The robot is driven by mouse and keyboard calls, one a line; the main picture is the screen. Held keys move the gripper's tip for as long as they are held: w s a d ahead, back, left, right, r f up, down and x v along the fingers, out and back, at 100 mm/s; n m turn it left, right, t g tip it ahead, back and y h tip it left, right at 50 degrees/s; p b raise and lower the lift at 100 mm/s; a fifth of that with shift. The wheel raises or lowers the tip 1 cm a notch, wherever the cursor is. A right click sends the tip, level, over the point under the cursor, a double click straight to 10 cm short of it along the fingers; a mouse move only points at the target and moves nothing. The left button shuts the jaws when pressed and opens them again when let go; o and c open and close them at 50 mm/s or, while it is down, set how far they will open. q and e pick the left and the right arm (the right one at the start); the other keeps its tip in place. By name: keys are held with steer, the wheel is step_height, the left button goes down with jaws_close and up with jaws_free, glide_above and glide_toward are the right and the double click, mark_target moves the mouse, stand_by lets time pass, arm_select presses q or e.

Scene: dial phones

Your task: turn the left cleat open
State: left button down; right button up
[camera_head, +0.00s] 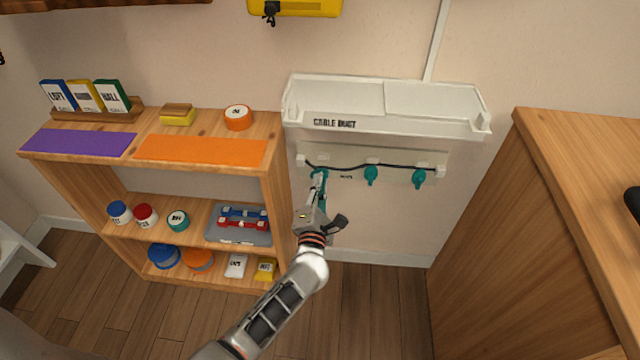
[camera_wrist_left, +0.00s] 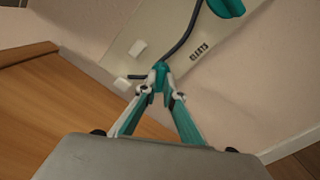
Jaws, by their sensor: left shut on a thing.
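The left cleat (camera_wrist_left: 160,68) is teal and sits on a pale wall board (camera_head: 400,160) under the cable duct. My left gripper (camera_head: 320,178) is at this cleat in the head view and covers most of it. In the left wrist view the fingertips (camera_wrist_left: 158,88) are closed together on the cleat. A dark cable (camera_wrist_left: 183,40) runs past the cleat. Two more teal cleats, a middle one (camera_head: 371,175) and a right one (camera_head: 419,178), hang on the same board. How far the left cleat is turned cannot be told. My right gripper is not in view.
The white cable duct (camera_head: 430,126) juts out just above the cleats. A wooden shelf (camera_head: 275,200) with tins and boxes stands close on the left. A wooden cabinet (camera_head: 500,220) stands on the right. The wall below the board is clear.

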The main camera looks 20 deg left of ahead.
arm_select(q)
steer(key=shift+d+f, duration=0.1)
steer(key=shift+f, duration=0.05)
steer(key=c, duration=2.2)
jaws_free()
steer(key=shift+o, duration=0.2)
